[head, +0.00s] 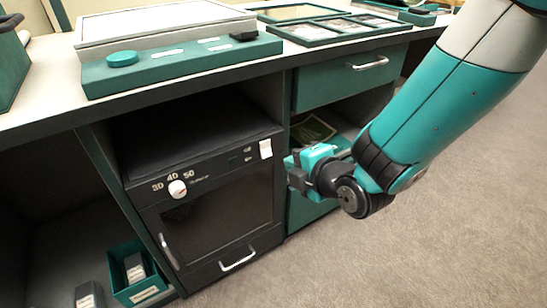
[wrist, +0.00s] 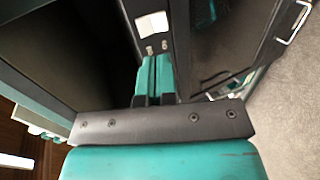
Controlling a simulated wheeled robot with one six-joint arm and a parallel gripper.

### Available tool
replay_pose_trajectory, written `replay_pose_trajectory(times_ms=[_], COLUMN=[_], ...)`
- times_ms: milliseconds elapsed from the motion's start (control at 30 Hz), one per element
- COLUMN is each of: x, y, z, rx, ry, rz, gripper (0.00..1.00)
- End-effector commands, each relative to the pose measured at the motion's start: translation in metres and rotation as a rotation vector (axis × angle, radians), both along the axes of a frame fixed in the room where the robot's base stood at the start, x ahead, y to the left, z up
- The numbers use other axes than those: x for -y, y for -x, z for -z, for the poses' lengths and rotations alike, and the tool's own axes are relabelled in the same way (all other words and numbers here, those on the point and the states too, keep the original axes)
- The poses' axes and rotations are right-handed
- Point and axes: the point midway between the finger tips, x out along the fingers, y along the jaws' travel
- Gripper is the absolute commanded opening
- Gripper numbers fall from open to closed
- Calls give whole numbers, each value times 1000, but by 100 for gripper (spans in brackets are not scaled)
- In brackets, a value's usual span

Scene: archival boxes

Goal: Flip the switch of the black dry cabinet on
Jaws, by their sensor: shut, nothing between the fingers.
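The black dry cabinet (head: 200,215) stands under the counter with its door shut. Its front panel has a white dial knob (head: 177,188) under the numbers 30, 40 and 50. A white rocker switch (head: 265,149) is at the panel's right end; it also shows in the wrist view (wrist: 152,24), just beyond the fingertips. I cannot tell which way the rocker is tipped. My gripper (head: 291,166) is shut and empty, just right of and a little below the switch, apparently not touching it. In the wrist view its teal fingers (wrist: 155,62) lie together, pointing toward the panel.
Above is a counter (head: 40,118) with a teal-based device (head: 180,62) and framed trays (head: 335,27). Right of the cabinet are a green drawer (head: 350,80) and an open shelf. A green box (head: 138,275) sits at lower left. The carpet (head: 400,255) at right is clear.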

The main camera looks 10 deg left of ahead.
Motion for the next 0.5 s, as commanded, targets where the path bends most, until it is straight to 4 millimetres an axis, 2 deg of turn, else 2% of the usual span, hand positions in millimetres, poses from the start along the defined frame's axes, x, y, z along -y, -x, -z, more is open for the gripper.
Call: replay_pose_trajectory(times_ms=[33,200,500], x=[-7,-28,-50], y=[-9,-34,-60], z=[9,23,36], rx=[2,2,1], ry=[-1,-1,-1], rz=[-1,0,0], gripper=[0,0,0])
